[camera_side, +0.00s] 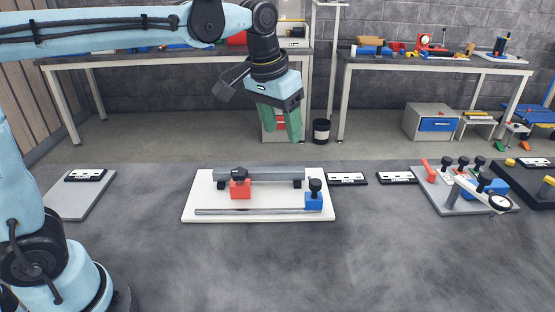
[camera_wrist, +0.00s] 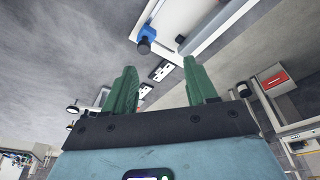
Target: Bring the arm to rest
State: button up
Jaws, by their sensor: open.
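My gripper (camera_side: 283,122) has green fingers and hangs in the air above and behind the white board, clear of everything. In the wrist view my gripper (camera_wrist: 165,85) shows its two fingers spread apart with nothing between them. The white board (camera_side: 260,216) lies on the dark table. It carries a grey rail (camera_side: 265,175), a red block with a black knob (camera_side: 240,188), a blue block with a black knob (camera_side: 314,200) and a thin grey strip (camera_side: 250,211). The blue block also shows in the wrist view (camera_wrist: 143,32).
Black-and-white label plates (camera_side: 347,179) lie right of the board. A grey plate with several knobs and a dial gauge (camera_side: 470,190) stands further right. A grey plate (camera_side: 80,200) lies at left. The front of the table is clear. Workbenches (camera_side: 430,63) stand behind.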

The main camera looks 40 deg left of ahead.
jog(key=s+a+f+t, duration=0.4)
jog(key=s+f, duration=0.4)
jog(key=s, duration=0.4)
jog(key=shift+s+a, duration=0.4)
jog(key=shift+a, duration=0.2)
jog(key=shift+r, duration=0.1)
dwell(0.4)
